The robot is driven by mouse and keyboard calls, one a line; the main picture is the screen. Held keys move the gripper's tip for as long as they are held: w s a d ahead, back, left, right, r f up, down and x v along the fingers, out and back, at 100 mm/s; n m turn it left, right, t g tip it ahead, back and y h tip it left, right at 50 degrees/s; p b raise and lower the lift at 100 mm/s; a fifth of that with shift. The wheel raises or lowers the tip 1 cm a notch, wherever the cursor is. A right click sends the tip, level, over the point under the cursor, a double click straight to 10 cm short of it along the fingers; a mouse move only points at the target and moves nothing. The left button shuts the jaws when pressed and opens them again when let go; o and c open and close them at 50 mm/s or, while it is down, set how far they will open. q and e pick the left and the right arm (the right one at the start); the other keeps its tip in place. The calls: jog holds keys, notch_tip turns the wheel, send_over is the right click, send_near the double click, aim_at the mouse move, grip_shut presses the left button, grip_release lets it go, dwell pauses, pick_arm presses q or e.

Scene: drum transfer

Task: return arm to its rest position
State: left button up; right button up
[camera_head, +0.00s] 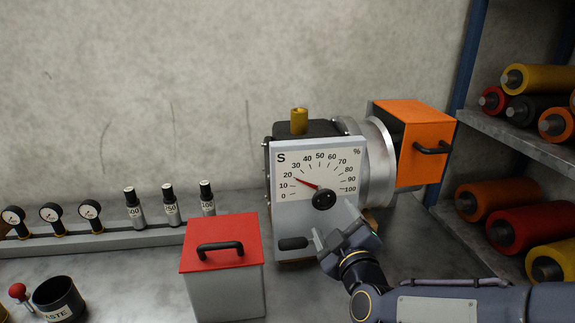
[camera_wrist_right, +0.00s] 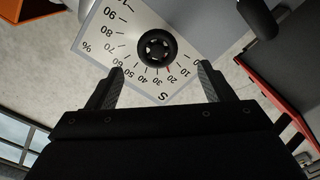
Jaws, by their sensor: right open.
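My right gripper (camera_head: 334,226) is open in front of the lower part of the white dial plate (camera_head: 292,160). Its arm comes in from the lower right. In the right wrist view the two fingers (camera_wrist_right: 161,76) are spread with nothing between them. The black knob (camera_wrist_right: 157,47) lies beyond the fingertips, apart from them as far as I can tell. In the head view the dial's red needle (camera_head: 306,183) points near 20 on the percent scale. My left gripper is not in view.
A grey box with a red lid (camera_head: 221,243) stands left of the gripper. An orange box (camera_head: 424,146) is on the drum's right end. A shelf (camera_head: 520,139) with coloured rollers stands at right. Black-capped bottles (camera_head: 170,204), gauges and a waste cup (camera_head: 58,299) are at left.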

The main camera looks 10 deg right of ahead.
jog(key=s+d+f+m+g+y, duration=0.1)
jog(key=s+f+m+g, duration=0.1)
jog(key=s, duration=0.6)
jog(key=s+d+f+m+g+y+p, duration=0.1)
jog(key=s+f+m+g, duration=0.2)
jog(key=s, duration=0.6)
jog(key=s+d+f+m+g+p, duration=0.1)
jog(key=s+f+m+g, duration=0.2)
jog(key=s+m+g, duration=0.3)
jog(key=s+g, duration=0.1)
jog(key=s, duration=0.2)
jog(key=shift+d+y, duration=0.15)
jog(key=shift+y, duration=0.25)
